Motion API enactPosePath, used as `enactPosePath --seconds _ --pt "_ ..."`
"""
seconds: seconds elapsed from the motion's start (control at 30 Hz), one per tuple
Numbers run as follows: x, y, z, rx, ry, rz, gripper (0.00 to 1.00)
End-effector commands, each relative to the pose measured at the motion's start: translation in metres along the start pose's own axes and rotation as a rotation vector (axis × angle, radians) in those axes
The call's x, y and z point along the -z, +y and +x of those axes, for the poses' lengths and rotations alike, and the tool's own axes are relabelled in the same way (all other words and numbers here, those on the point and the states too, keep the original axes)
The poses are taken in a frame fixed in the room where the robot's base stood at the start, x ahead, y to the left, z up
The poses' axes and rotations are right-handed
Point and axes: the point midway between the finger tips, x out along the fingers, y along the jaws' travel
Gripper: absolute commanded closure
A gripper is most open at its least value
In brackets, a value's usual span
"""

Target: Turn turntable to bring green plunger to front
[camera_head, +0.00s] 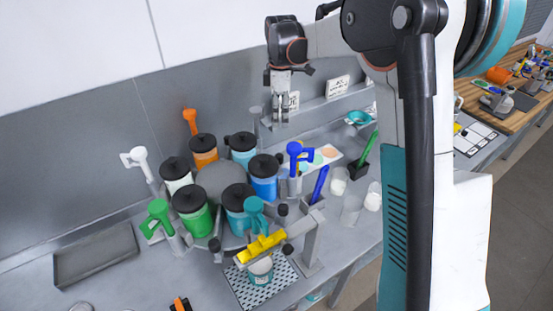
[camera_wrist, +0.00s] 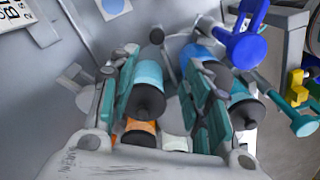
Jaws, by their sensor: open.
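The green plunger (camera_head: 160,215) is at the front left of the turntable, beside the green canister (camera_head: 192,212) with a black lid. The turntable (camera_head: 220,180) has a grey hub ringed by coloured canisters. The teal plunger (camera_head: 256,212) is at the front, by the yellow lever (camera_head: 262,247). My gripper (camera_head: 280,118) hangs above the back right of the turntable, pointing down, open and empty. In the wrist view a light-blue canister (camera_wrist: 148,85) shows between the fingers, below them; I cannot see the green plunger there. The blue plunger (camera_wrist: 238,42) is right of the fingers.
A teal-and-white cup (camera_head: 260,270) stands on a perforated tray (camera_head: 283,283) under the lever. A grey post (camera_head: 308,243) stands right of it. Clear cups (camera_head: 350,208) are at the right. A grey tray (camera_head: 95,256) lies at the left. The wall is close behind.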

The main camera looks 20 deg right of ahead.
Motion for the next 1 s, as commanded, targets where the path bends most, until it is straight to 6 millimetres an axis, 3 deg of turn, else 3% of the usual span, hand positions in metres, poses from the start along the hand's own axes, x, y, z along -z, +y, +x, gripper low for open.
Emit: enactPosePath --seconds 0.4,0.77,1.0 --pt "0.000 0.000 0.054 0.000 0.000 0.000 0.55" --pt "0.000 0.000 0.077 0.000 0.000 0.000 0.55" --pt "0.000 0.000 0.118 0.000 0.000 0.001 0.55"
